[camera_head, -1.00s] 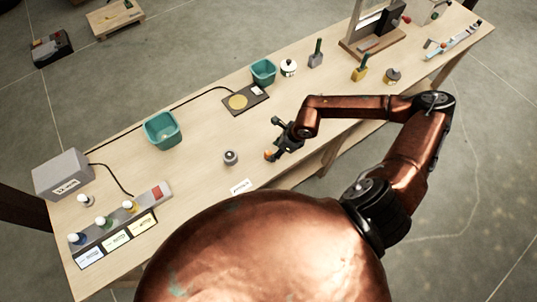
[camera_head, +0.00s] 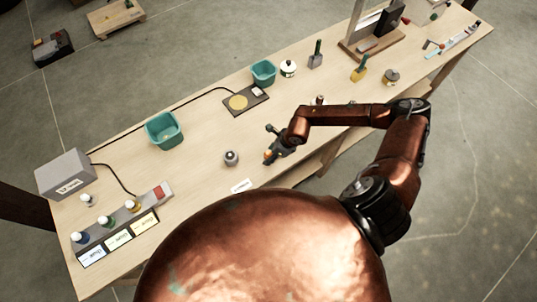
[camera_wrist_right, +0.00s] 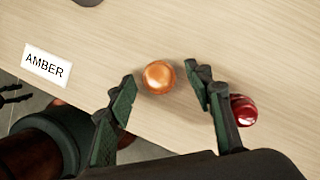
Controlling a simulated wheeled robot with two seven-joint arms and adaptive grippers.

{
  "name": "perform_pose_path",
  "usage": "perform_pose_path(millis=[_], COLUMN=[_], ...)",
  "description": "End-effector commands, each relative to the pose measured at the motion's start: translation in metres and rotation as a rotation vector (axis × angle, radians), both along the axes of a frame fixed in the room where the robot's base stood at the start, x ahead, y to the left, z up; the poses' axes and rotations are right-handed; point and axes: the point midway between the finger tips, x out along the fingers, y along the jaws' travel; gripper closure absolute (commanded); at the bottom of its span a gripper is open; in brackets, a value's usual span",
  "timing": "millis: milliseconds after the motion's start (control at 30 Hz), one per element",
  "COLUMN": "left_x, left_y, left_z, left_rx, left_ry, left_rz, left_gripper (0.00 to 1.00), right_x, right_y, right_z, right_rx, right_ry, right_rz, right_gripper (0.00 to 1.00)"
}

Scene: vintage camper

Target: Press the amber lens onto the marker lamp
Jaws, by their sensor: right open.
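The amber lens (camera_wrist_right: 158,76) is a small glossy orange dome on the table in the right wrist view. My right gripper (camera_wrist_right: 163,92) is open, with one finger on each side of the lens and a gap to it. In the head view, my right gripper (camera_head: 268,160) is low over the table near its front edge; a bit of orange shows at its tips. The marker lamp (camera_head: 231,158), apparently the small grey round base, stands just left of the gripper with no lens visible on it. Dark finger-like shapes at the right wrist view's left edge may be my left gripper.
A red lens (camera_wrist_right: 244,110) lies close beside my right finger. A label reading AMBER (camera_wrist_right: 46,65) lies near the table edge. Bare table surrounds the lamp.

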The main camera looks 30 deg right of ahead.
Motion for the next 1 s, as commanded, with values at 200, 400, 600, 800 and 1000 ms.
perform_pose_path(millis=[200,400,600,800,1000], left_x=[-0.0001,-0.0001,-0.0002,-0.0002,-0.0002], left_y=[-0.0001,-0.0001,-0.0001,-0.0001,-0.0001], left_z=[-0.0002,-0.0002,-0.0002,-0.0002,-0.0005], left_rx=[0.0,0.0,0.0,0.0,0.0], left_ry=[0.0,0.0,0.0,0.0,0.0], left_rz=[0.0,0.0,0.0,-0.001,-0.001], left_gripper=[0.54,0.54,0.54,0.54,0.54], right_x=[-0.0001,-0.0002,-0.0003,-0.0003,-0.0003], right_y=[-0.0001,-0.0002,-0.0002,-0.0002,-0.0004], right_z=[0.0001,0.0003,0.0003,0.0003,0.0008], right_rx=[0.0,0.0,0.0,0.0,0.0], right_ry=[0.0,0.0,0.001,0.0,0.0], right_rz=[0.0,-0.001,-0.001,-0.001,-0.001], right_gripper=[0.54,0.68,0.82,0.92,0.92])
